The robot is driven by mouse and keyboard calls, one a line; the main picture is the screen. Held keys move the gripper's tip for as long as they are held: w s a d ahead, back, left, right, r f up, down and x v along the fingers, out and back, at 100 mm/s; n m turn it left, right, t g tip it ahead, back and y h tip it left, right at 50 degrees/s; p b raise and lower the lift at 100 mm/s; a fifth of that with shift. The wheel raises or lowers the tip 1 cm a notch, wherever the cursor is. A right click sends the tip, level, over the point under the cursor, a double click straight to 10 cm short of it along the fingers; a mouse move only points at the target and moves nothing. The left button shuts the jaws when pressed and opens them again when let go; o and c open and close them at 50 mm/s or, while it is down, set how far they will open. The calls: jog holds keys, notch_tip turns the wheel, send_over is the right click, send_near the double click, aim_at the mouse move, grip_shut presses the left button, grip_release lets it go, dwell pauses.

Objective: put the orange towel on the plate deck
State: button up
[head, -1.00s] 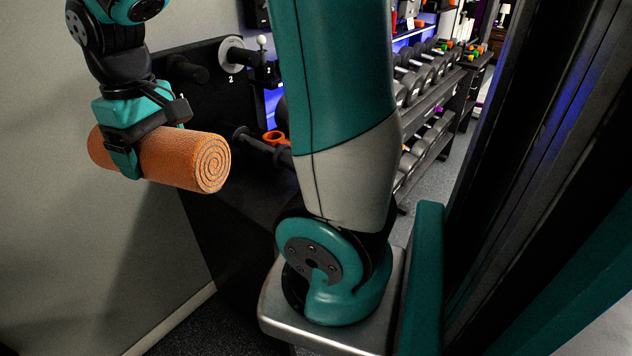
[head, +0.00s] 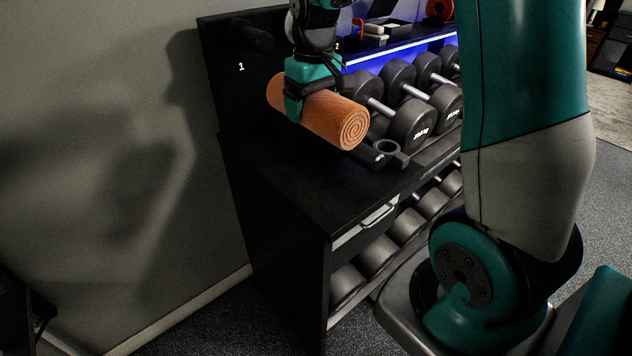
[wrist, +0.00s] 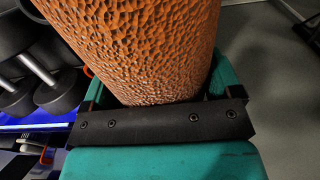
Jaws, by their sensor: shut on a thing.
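The orange towel (head: 330,118) is a tight roll with a spiral end facing the front right. My gripper (head: 305,88) is shut around the roll and holds it tilted slightly, above the black deck top (head: 300,185) of the rack unit, which I take to be the plate deck. In the wrist view the towel (wrist: 145,45) fills the top middle between the teal fingers. The bare front part of the deck shows below the roll; the part behind the roll is hidden.
A black peg (head: 250,36) sticks out of the back panel above a "1". A dark bar with a ring end (head: 392,152) lies at the deck's right. Dumbbells (head: 410,122) fill the rack to the right. A grey wall is left.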

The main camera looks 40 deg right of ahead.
notch_tip(320, 180, down, 17)
jog(key=shift+r+p, duration=0.15)
jog(key=shift+p, duration=0.2)
jog(key=shift+f, duration=0.2)
jog(key=o, duration=0.8)
jog(key=shift+r, duration=0.1)
